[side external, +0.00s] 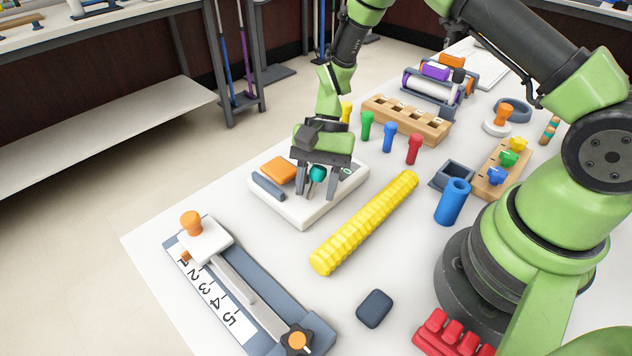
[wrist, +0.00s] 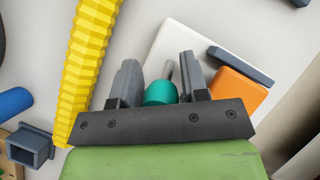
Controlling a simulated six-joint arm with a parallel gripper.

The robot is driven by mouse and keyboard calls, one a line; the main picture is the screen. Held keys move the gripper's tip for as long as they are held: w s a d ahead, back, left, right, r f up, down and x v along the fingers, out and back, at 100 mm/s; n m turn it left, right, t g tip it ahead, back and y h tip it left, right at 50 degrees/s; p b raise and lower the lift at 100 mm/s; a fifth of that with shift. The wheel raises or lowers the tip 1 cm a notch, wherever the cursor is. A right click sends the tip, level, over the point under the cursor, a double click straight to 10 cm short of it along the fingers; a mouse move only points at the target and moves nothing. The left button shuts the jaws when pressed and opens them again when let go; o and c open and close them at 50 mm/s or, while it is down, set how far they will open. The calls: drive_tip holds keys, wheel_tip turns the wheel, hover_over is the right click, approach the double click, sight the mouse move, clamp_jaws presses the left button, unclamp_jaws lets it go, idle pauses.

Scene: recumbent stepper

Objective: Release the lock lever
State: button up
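The lock lever appears to be the teal-knobbed lever (side external: 317,173) on the white base (side external: 297,211); a thin grey rod joins its knob. My gripper (side external: 318,190) is over this base, with its fingers apart on either side of the teal knob. In the wrist view, the teal knob (wrist: 160,92) sits between the two fingers of my gripper (wrist: 157,72), close to both; firm contact cannot be seen. An orange pad (side external: 279,169) and a dark grey bar (side external: 268,187) are on the same base, left of the gripper. My gripper hides part of the base.
A yellow ribbed roll (side external: 365,222) lies right of the base. A numbered slide device (side external: 240,290) with an orange knob is at the front left. A wooden block (side external: 407,121) and several coloured pegs stand behind. A blue cylinder (side external: 452,202) stands near my arm's base.

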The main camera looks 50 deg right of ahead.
drive_tip(key=v, duration=1)
drive_tip(key=s+r+n+t+h, duration=0.2)
drive_tip(key=s+r+n+t, duration=0.3)
drive_tip(key=r, duration=0.9)
drive_tip(key=s+r+n+t, duration=0.1)
drive_tip(key=s+r+t, duration=0.1)
drive_tip(key=s, duration=0.4)
drive_tip(key=s+r+t+h, duration=0.1)
drive_tip(key=s+r+t, duration=0.1)
drive_tip(key=s, duration=0.5)
drive_tip(key=shift+a+r+n+t+h, duration=0.3)
drive_tip(key=shift+a+r+n+t, duration=0.1)
drive_tip(key=shift+t, duration=0.1)
